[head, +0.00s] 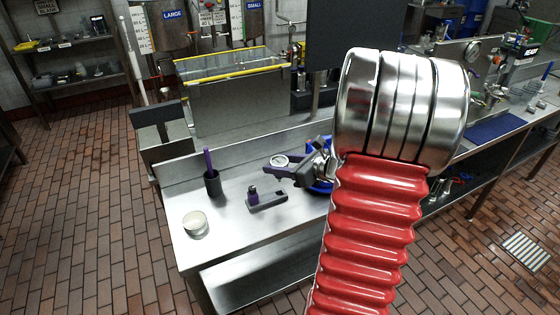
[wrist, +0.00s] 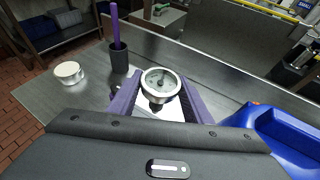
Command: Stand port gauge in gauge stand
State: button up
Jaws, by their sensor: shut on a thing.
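The port gauge (head: 280,161), a round white dial in a silver rim, is held at the end of my gripper (head: 284,171) above the steel bench. In the wrist view, the gauge (wrist: 161,83) sits between the two purple fingers of my gripper (wrist: 158,106), dial tilted up towards the camera. A low grey block with an upright purple piece (head: 253,195) lies on the bench, in front of and left of the gauge; it looks like the gauge stand, but I cannot be sure. In the wrist view my gripper hides most of that area.
A dark cup (head: 212,184) holding a purple rod stands left of the block, and a round white-topped tin (head: 195,222) is near the bench's left end. A blue object (wrist: 275,135) lies right of my gripper. The steel bench (head: 230,235) is clear towards its front edge.

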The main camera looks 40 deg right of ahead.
aim_at(280, 181)
jog(key=shift+f, duration=2.15)
jog(key=shift+s+f, duration=0.1)
jog(key=shift+f, duration=1.15)
dwell(0.5)
jog(key=o, duration=1.2)
jog(key=v, duration=1.3)
jog(key=shift+s+r, duration=0.15)
jog(key=shift+s, duration=0.2)
